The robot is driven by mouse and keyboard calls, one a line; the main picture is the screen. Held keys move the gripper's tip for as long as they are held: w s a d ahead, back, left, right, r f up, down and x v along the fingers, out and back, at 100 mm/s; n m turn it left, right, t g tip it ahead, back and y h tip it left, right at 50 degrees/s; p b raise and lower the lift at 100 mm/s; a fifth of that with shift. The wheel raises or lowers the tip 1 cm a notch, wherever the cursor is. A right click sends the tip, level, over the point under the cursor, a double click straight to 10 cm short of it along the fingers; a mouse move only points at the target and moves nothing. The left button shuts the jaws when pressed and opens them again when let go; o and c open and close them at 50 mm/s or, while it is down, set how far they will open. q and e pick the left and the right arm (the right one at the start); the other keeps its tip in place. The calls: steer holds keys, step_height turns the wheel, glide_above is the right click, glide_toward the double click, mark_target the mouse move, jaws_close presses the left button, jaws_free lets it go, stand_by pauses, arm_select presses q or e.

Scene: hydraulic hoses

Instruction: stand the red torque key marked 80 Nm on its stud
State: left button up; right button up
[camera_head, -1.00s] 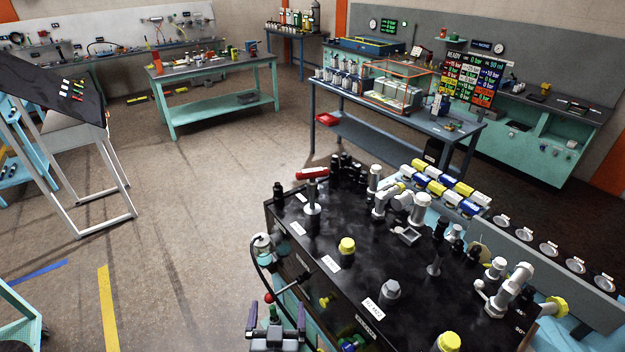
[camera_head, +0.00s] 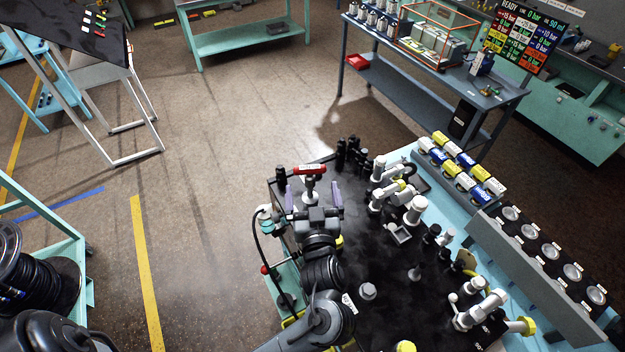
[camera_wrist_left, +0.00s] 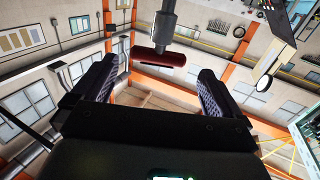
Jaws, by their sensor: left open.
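The red torque key (camera_head: 309,169) has a red crossbar handle on a grey stem. It stands upright at the far left of the black bench top (camera_head: 350,235); its marking is too small to read. My left gripper (camera_head: 313,194) is open, with its purple-padded fingers to either side of the key's stem. In the left wrist view the red handle (camera_wrist_left: 158,57) lies ahead of the open fingers (camera_wrist_left: 155,90), apart from them. The key's foot is partly hidden by the gripper. I cannot tell which post is its stud; a short grey post (camera_head: 415,272) stands farther right.
A grey hex piece (camera_head: 368,291) sits nearer me. Yellow-and-blue cylinders (camera_head: 462,165) and a row of round cups (camera_head: 542,245) line the right side. Open floor lies left.

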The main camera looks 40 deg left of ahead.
mark_target(310, 175)
arm_select(q)
steer(key=shift+w+a, duration=0.35)
steer(key=shift+a, duration=0.05)
steer(key=shift+w+a, duration=0.3)
steer(key=shift+w, duration=0.05)
steer(key=b+x, duration=0.3)
steer(key=x, duration=0.1)
steer(key=shift+w+a, duration=0.15)
steer(key=shift+w, duration=0.05)
steer(key=shift+w+a, duration=0.25)
steer(key=shift+r, duration=0.1)
steer(key=c, duration=1.1)
